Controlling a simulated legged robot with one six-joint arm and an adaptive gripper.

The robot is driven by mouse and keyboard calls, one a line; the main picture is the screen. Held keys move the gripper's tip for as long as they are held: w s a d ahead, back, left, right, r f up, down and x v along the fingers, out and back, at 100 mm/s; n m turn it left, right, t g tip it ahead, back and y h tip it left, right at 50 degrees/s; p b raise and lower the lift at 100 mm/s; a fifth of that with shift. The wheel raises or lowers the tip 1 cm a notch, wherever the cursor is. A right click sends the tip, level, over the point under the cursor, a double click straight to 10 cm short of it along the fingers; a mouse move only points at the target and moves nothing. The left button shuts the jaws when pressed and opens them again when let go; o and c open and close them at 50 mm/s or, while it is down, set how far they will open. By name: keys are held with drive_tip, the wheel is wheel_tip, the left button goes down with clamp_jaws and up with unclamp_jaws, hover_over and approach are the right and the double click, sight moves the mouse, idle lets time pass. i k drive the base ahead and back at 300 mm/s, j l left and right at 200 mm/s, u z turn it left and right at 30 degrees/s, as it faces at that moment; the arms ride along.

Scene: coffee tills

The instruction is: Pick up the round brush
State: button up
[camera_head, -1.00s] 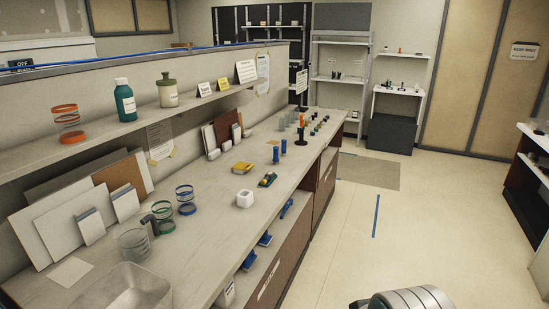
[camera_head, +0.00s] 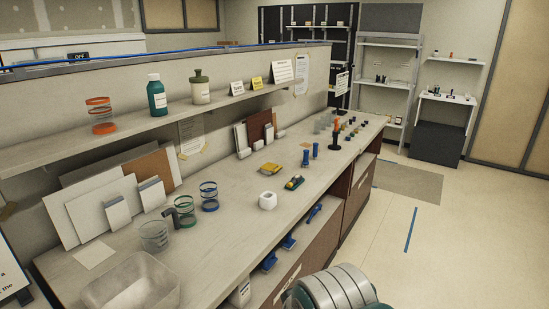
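I cannot pick out a round brush for certain at this size. Blue brush-like tools hang or rest along the counter's front: one low (camera_head: 270,262), one in the middle (camera_head: 289,243) and one farther back (camera_head: 313,214). Two upright blue cylinders (camera_head: 315,150) stand on the countertop beyond a green and yellow item (camera_head: 294,182). An orange-topped tool on a black stand (camera_head: 336,134) is behind them. Only a silver, ribbed part of my own arm shows at the bottom; my gripper's fingers are not in view.
The long counter (camera_head: 235,232) holds a white cube (camera_head: 267,200), banded glasses (camera_head: 209,196), a clear bin (camera_head: 132,282) and leaning boards. A shelf (camera_head: 130,131) overhangs its back. Open floor (camera_head: 455,250) lies to the right, with a grey mat (camera_head: 408,183).

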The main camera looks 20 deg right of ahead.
sight(305, 162)
drive_tip(key=i+l+u, duration=0.15)
drive_tip(key=l, duration=0.15)
drive_tip(key=i+l+u, duration=0.1)
drive_tip(key=l, duration=0.25)
drive_tip(key=i+l+u, duration=0.15)
drive_tip(key=l, duration=0.2)
drive_tip(key=i+l+u, duration=0.1)
drive_tip(key=l, duration=0.25)
drive_tip(key=i+l+u, duration=0.15)
drive_tip(key=l, duration=0.2)
drive_tip(key=i+l, duration=0.15)
drive_tip(key=l, duration=0.25)
drive_tip(key=i+l, duration=0.1)
drive_tip(key=l, duration=0.35)
drive_tip(key=i+l, duration=0.15)
drive_tip(key=l, duration=0.25)
drive_tip(key=i+l, duration=0.1)
drive_tip(key=l, duration=0.35)
drive_tip(key=i+l+u, duration=0.1)
drive_tip(key=l, duration=0.3)
drive_tip(key=i+l, duration=0.15)
drive_tip(key=l, duration=0.3)
drive_tip(key=i+l, duration=0.1)
drive_tip(key=l, duration=0.35)
